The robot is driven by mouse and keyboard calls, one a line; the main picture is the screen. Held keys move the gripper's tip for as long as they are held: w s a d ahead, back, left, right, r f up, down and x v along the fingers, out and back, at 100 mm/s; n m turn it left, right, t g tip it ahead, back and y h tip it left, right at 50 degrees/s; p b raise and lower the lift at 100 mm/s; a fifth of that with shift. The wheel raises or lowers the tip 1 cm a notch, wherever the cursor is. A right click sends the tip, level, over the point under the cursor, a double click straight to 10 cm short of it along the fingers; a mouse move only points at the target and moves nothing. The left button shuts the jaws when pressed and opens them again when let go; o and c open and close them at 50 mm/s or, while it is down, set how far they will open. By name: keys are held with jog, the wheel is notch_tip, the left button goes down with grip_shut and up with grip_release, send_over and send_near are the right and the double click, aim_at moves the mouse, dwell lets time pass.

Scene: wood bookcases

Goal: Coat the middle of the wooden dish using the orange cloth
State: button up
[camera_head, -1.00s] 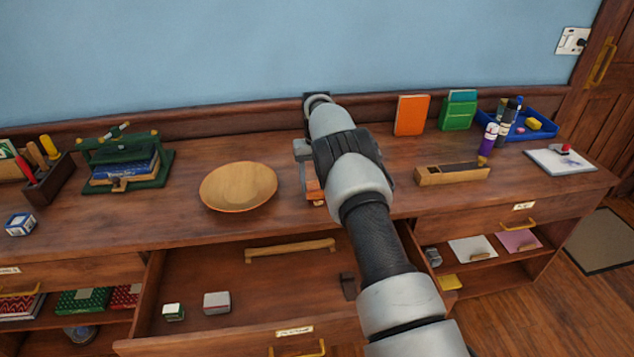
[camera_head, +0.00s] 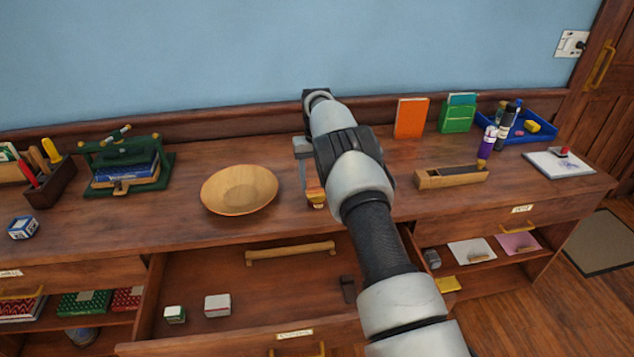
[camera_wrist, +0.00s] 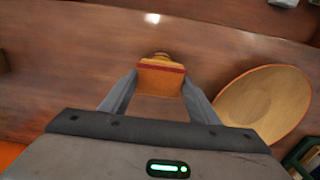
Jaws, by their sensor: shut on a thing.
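The wooden dish (camera_head: 240,189) is a shallow, round, light-brown bowl on the cabinet top, left of my arm in the head view. It shows at the right in the wrist view (camera_wrist: 265,105). My gripper (camera_wrist: 160,82) is shut on the orange cloth (camera_wrist: 160,77), a small orange-tan piece with a dark red band and a rounded yellowish end. In the head view the cloth (camera_head: 316,195) shows partly below my wrist, right of the dish and apart from it. The dish's inside looks bare. My arm hides most of the gripper in the head view.
An open drawer (camera_head: 215,270) below the dish holds two small boxes and a wooden bar. A green press (camera_head: 125,165) stands at left. An orange book (camera_head: 410,118), a wooden box (camera_head: 450,177) and a blue tray (camera_head: 540,130) are at right. The top between dish and gripper is clear.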

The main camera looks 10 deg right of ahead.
aim_at(317, 182)
jog(key=shift+r+p, duration=1.35)
jog(key=shift+r, duration=0.95)
jog(key=shift+r, duration=0.1)
